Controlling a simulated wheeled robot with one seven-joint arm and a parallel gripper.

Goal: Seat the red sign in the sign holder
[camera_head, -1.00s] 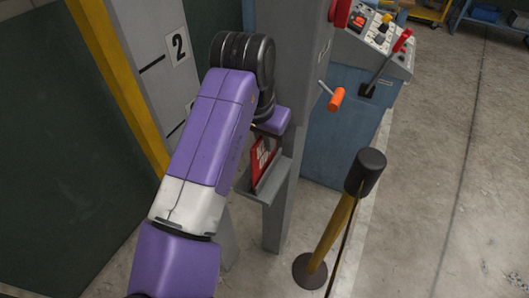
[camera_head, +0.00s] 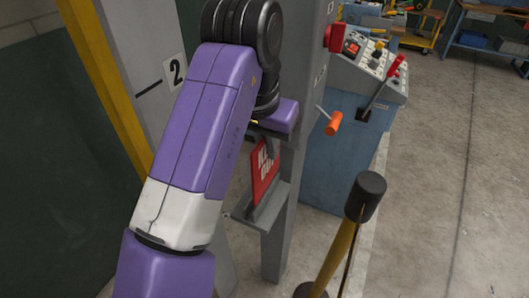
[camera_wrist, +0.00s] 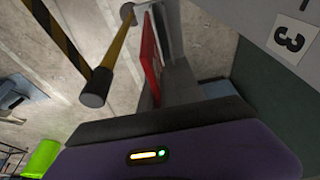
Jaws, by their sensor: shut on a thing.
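The red sign (camera_head: 264,171) has white lettering and stands roughly upright in the head view. Its lower edge is at the grey sign holder (camera_head: 243,214), a small ledge on a grey post. I cannot tell whether that edge is inside the holder's slot or just above it. My gripper (camera_head: 268,145) is above the holder, shut on the sign's upper part; my arm partly hides the grip. In the wrist view the sign (camera_wrist: 149,62) shows as a thin red plate, nearly edge-on. The fingertips are not clear there.
A lever with an orange handle (camera_head: 333,123) sticks out right of the post. A barrier post with a black top (camera_head: 366,190) stands close at front right. A blue control console (camera_head: 345,160) is behind. Open floor (camera_head: 450,220) lies to the right.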

